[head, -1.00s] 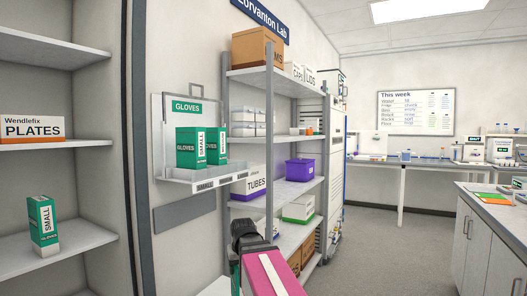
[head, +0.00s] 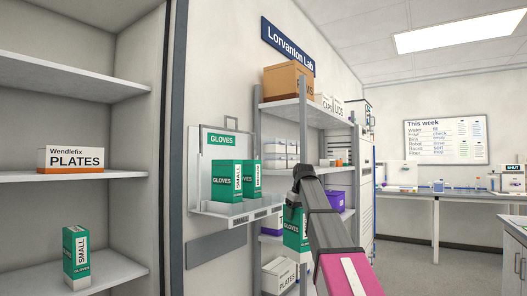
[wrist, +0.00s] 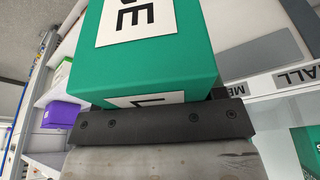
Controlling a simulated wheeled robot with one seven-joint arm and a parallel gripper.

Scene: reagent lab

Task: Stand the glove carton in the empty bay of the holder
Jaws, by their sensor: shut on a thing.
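My gripper (head: 293,203) is shut on a green-and-white glove carton (head: 294,232), partly hidden behind my arm in the head view. In the wrist view the held carton (wrist: 190,60) fills the upper middle, its label cut off by the frame. The wall holder (head: 215,208) has a green GLOVES sign above and a labelled front lip. Two green SMALL cartons (head: 226,182) stand in its left and middle part. Its right part looks empty. The carton is right of the holder, apart from it in the head view. In the wrist view the holder's lip (wrist: 285,80) shows at right.
A shelf unit on the left holds a PLATES box (head: 71,159) and another green SMALL carton (head: 76,255). A metal rack (head: 308,150) with boxes and a purple bin (head: 335,200) stands just behind my arm and the carton.

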